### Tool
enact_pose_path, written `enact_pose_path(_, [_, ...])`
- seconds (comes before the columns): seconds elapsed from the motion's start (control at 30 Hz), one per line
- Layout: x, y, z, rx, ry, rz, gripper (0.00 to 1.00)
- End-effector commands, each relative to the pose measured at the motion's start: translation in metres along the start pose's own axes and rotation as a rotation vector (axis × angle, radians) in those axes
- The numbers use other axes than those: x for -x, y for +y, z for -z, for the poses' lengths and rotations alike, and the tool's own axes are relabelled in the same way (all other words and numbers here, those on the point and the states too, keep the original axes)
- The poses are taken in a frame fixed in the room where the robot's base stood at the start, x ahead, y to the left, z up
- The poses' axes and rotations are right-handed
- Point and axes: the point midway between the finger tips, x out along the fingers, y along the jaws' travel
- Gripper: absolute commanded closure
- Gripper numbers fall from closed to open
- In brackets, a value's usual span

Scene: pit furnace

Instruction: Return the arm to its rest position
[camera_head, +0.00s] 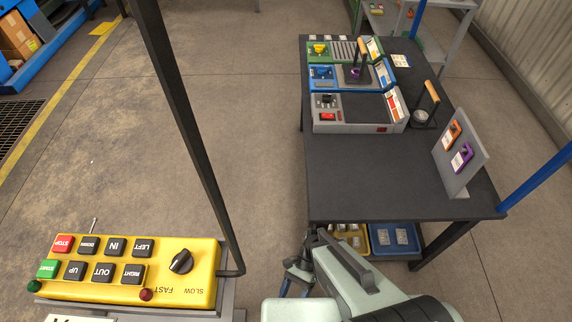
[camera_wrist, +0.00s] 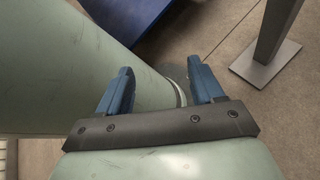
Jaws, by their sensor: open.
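My gripper (camera_wrist: 160,76) shows in the wrist view with its two blue fingers apart and nothing between them. Behind the fingers are part of my own pale green body and the concrete floor. In the head view my pale green arm is folded at the bottom, right of centre. My gripper (camera_head: 296,278) is partly visible there, low beside the arm, left of the dark table (camera_head: 400,185) and near its front edge. The rest of the arm is cut off by the picture's lower edge.
A yellow button pendant (camera_head: 125,272) and a slanting black post (camera_head: 185,120) stand at left. The table bears control units (camera_head: 350,115) and an upright grey panel (camera_head: 460,155). Yellow and blue bins (camera_head: 393,240) sit below it. Open floor (camera_head: 250,130) lies between.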

Motion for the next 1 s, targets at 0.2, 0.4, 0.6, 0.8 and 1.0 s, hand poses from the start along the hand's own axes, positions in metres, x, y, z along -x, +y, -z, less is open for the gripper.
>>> enact_pose_path(0.2, [0.004,0.023,0.018,-0.003,0.054,0.032,0.33])
enact_pose_path(0.4, [0.011,0.037,0.054,0.151,0.195,0.014,0.33])
enact_pose_path(0.6, [0.026,0.056,0.096,0.37,0.368,-0.059,0.33])
enact_pose_path(0.8, [0.042,0.073,0.129,0.569,0.502,-0.165,0.33])
enact_pose_path(1.0, [0.047,0.079,0.139,0.634,0.54,-0.206,0.33])
